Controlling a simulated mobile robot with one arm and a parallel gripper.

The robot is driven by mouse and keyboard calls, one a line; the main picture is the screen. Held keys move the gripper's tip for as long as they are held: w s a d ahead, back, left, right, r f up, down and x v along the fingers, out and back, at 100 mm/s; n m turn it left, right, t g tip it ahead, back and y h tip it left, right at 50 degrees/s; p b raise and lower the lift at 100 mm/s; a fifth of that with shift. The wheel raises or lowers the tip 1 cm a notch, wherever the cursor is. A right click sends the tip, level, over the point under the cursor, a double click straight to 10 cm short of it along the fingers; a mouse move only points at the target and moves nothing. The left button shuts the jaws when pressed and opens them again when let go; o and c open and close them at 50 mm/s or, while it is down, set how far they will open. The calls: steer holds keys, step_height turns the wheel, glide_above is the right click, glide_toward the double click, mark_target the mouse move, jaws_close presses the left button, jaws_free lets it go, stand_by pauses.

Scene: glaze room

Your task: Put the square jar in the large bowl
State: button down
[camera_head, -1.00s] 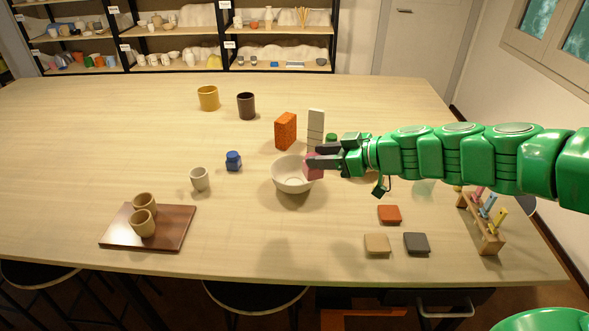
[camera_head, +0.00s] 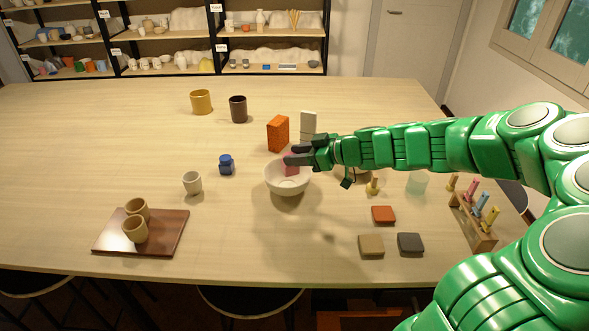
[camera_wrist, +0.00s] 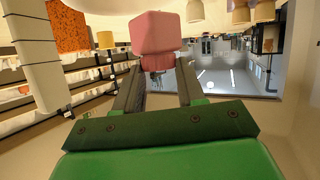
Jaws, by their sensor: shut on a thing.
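The square jar (camera_head: 291,169) is pink and boxy. My gripper (camera_head: 292,159) is shut on it, at the large bowl (camera_head: 288,187), a white round bowl in the middle of the table. The jar is over the bowl's opening, its lower part at or inside the rim; I cannot tell whether it touches the bowl's floor. In the wrist view the jar (camera_wrist: 155,33) sits between the two finger ends.
An orange block (camera_head: 278,133) and a pale upright block (camera_head: 308,127) stand behind the bowl. A blue jar (camera_head: 226,165) and a grey cup (camera_head: 192,183) stand left. Coloured tiles (camera_head: 383,215) lie at front right. The front middle is clear.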

mark_target(295, 169)
steer(key=shift+w+a+f, duration=0.25)
steer(key=shift+w+f, duration=0.7)
steer(key=shift+f, duration=0.3)
steer(key=shift+w+a+f, duration=0.25)
steer(key=shift+w+f, duration=0.65)
steer(key=shift+f, duration=1.7)
steer(key=shift+f, duration=0.35)
steer(key=c, duration=0.7)
jaws_free()
steer(key=shift+r, duration=0.15)
steer(key=shift+r, duration=0.25)
steer(key=v, duration=1.2)
